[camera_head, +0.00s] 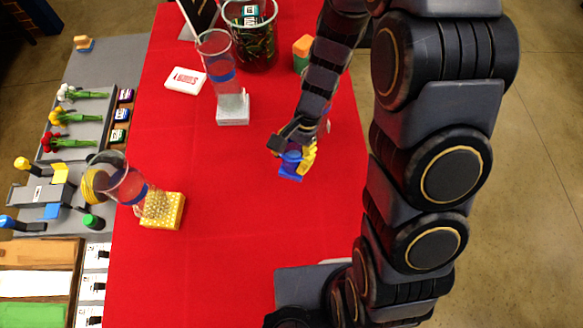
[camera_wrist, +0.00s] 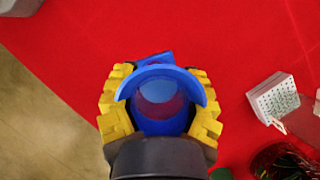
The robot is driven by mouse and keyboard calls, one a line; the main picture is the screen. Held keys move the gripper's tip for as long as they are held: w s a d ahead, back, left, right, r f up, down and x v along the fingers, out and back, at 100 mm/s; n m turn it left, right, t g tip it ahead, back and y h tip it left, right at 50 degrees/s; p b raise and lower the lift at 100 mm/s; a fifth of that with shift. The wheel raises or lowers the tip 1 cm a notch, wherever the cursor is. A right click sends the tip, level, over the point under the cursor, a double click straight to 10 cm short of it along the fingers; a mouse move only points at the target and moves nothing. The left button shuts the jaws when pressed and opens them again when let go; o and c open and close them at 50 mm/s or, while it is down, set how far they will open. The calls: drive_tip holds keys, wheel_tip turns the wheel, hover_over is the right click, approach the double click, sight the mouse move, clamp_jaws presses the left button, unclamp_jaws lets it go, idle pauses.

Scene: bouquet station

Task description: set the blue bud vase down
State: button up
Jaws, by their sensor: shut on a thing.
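The blue bud vase (camera_head: 290,172) is held over the red tabletop (camera_head: 240,240), right of the middle of the table in the head view. My gripper (camera_head: 296,158) is shut on it. In the wrist view the round mouth of the blue bud vase (camera_wrist: 160,75) faces the camera, and a flat blue corner shows beyond it. The yellow fingers of my gripper (camera_wrist: 162,108) press on its left and right sides. I cannot tell whether the vase's base touches the table.
A clear vase with a blue band (camera_head: 220,72) stands on a white block (camera_head: 233,110); another clear vase (camera_head: 120,182) is by a yellow block (camera_head: 163,211). A dark-filled glass container (camera_head: 252,40) and an orange-green block (camera_head: 302,52) stand farther back. The red cloth around my gripper is clear.

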sight(291, 169)
drive_tip(key=shift+f, duration=2.6)
drive_tip(key=shift+f, duration=0.15)
drive_tip(key=o, duration=1.1)
drive_tip(key=v, duration=1.1)
drive_tip(key=s+d+r+n+t+h, duration=0.1)
drive_tip(key=s+d+r+n, duration=0.1)
drive_tip(key=s+r+n, duration=0.2)
drive_tip(key=s+d+r+n+h, duration=0.2)
drive_tip(key=s+r+n, duration=0.3)
drive_tip(key=s+r, duration=0.6)
drive_tip(key=s, duration=0.3)
drive_tip(key=shift+d+r+t+h, duration=0.3)
drive_tip(key=shift+d+r+t, duration=0.05)
drive_tip(key=shift+t, duration=0.05)
